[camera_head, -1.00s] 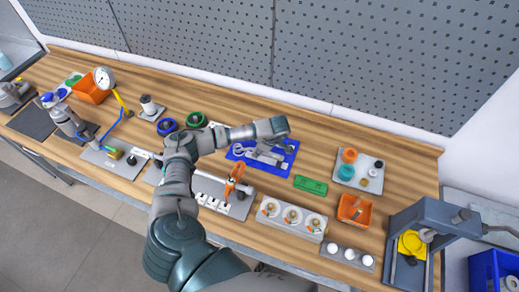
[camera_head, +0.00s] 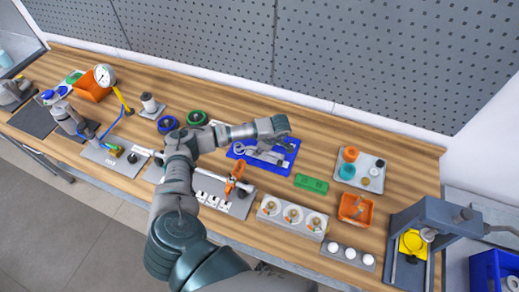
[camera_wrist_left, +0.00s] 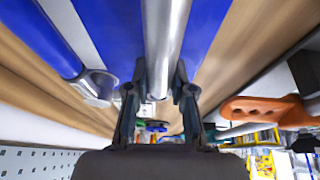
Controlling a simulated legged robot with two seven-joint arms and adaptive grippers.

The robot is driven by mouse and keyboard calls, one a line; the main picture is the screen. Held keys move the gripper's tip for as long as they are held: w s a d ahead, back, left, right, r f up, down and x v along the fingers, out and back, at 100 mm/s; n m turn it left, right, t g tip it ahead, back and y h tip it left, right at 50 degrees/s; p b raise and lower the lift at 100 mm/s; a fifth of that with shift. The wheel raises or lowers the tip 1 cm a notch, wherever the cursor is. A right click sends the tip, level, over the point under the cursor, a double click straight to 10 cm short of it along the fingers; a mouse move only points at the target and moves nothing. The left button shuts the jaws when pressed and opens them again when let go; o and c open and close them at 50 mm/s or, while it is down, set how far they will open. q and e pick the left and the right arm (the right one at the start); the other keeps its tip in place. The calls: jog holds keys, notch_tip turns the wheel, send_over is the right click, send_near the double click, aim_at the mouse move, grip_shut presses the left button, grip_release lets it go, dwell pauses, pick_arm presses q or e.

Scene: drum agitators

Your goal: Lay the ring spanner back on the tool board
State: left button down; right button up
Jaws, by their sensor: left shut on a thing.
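My left gripper (camera_wrist_left: 159,85) is shut on the silver shaft of the ring spanner (camera_wrist_left: 165,35). The shaft runs away from between the two fingers over the blue tool board (camera_wrist_left: 203,28) in the left wrist view. In the head view my left wrist reaches over the far edge of the tool board (camera_head: 288,160), and the fingertips are largely hidden. Another silver tool with a ring-like end (camera_wrist_left: 98,86) lies on the left in the wrist view. I cannot tell whether the held spanner touches the board. My right gripper is out of view.
A green block (camera_head: 311,184) and a grey tray (camera_head: 346,183) with small parts stand right of the board. An orange-handled tool (camera_head: 236,178) stands in front of it. The grey perforated wall (camera_head: 370,55) rises behind the wooden bench.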

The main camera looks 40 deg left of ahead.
pick_arm(q)
jog(key=shift+f, duration=0.25)
jog(key=shift+d, duration=0.25)
jog(key=c, duration=1)
grip_release()
jog(key=shift+o, duration=0.4)
jog(key=shift+a, duration=0.1)
jog(key=v, duration=1.1)
jog(key=shift+w+r, duration=0.1)
jog(key=shift+r, duration=0.25)
